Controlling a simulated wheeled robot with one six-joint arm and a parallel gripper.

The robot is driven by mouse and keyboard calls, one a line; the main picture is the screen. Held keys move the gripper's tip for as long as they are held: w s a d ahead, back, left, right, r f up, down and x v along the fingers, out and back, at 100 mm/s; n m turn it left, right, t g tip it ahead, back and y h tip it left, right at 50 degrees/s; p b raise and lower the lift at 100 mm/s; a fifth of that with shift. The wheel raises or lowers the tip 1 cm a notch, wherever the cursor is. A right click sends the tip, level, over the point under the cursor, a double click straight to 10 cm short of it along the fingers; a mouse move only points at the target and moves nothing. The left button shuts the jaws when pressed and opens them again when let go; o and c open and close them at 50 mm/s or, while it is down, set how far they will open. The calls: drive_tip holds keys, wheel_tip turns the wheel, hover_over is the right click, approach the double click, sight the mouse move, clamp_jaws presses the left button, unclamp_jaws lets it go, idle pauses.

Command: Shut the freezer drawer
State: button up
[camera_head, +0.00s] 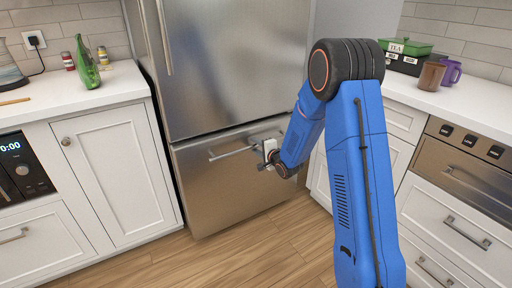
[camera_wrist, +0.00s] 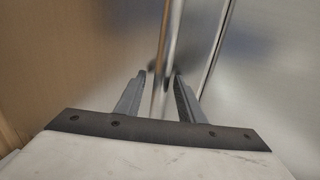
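The freezer drawer (camera_head: 225,190) is the wide steel front at the bottom of the refrigerator, below a tall steel door. It looks nearly in line with that door; I cannot tell whether a small gap stays open. Its bar handle (camera_head: 230,153) runs across near the top of the drawer. My gripper (camera_head: 264,156) is at the right part of the handle. In the wrist view, the handle (camera_wrist: 173,35) passes between the two grey fingers of my gripper (camera_wrist: 160,78). The fingers are apart, with space visible on both sides of the bar.
A white counter (camera_head: 110,85) with cabinets stands left of the refrigerator, bearing a green bottle (camera_head: 86,65). Another counter (camera_head: 440,99) on the right holds boxes and mugs (camera_head: 431,76). The wood floor (camera_head: 250,250) before the drawer is clear.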

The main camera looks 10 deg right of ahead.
clamp_jaws()
drive_tip(key=shift+r+x, duration=0.25)
drive_tip(key=shift+x, duration=0.8)
drive_tip(key=shift+r+x, duration=0.25)
drive_tip(key=shift+x, duration=0.8)
drive_tip(key=shift+w, duration=0.1)
drive_tip(key=shift+o, duration=0.3)
unclamp_jaws()
drive_tip(key=v, duration=1.7)
drive_tip(key=shift+d, duration=0.1)
